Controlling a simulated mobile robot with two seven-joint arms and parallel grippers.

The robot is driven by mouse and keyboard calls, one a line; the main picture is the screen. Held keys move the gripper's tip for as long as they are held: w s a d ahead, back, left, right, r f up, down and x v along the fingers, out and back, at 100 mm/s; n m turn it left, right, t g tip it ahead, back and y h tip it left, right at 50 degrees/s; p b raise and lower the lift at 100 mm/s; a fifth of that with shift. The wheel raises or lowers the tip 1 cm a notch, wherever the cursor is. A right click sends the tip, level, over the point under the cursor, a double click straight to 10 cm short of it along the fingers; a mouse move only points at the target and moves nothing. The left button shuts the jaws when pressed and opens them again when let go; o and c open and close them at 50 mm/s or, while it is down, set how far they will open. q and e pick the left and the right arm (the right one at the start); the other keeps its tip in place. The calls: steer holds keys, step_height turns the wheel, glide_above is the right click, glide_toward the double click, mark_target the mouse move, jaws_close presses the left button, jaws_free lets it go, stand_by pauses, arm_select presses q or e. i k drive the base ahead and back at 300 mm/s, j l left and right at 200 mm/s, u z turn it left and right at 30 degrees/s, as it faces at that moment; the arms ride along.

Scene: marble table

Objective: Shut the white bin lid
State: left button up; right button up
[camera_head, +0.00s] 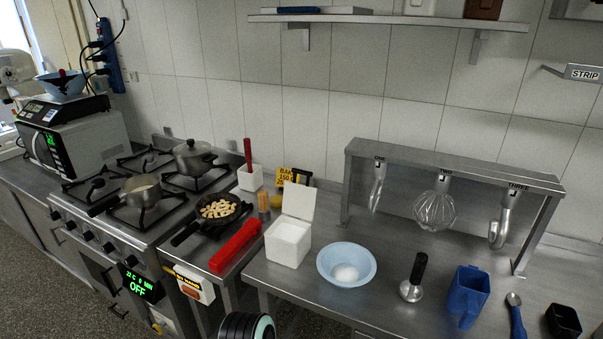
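The white bin (287,244) stands on the steel counter, near its left end and left of the pale blue bowl. Its white lid (299,201) is open, standing nearly upright at the bin's back edge. The bin's inside looks white; I cannot make out anything in it. Neither my left nor my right gripper shows in the head view. A black ribbed part with a pale teal ring cuts into the bottom edge, below the bin, with no fingers visible on it.
A pale blue bowl (332,279) with something white inside stands close right of the bin. A red long object (236,246) lies to its left, beside a pan (214,213) on the stove. A steel rack (455,168) with hanging tools stands behind right.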

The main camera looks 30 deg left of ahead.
mark_target(299, 201)
steer(key=j+u, duration=0.1)
steer(key=u, duration=1.1)
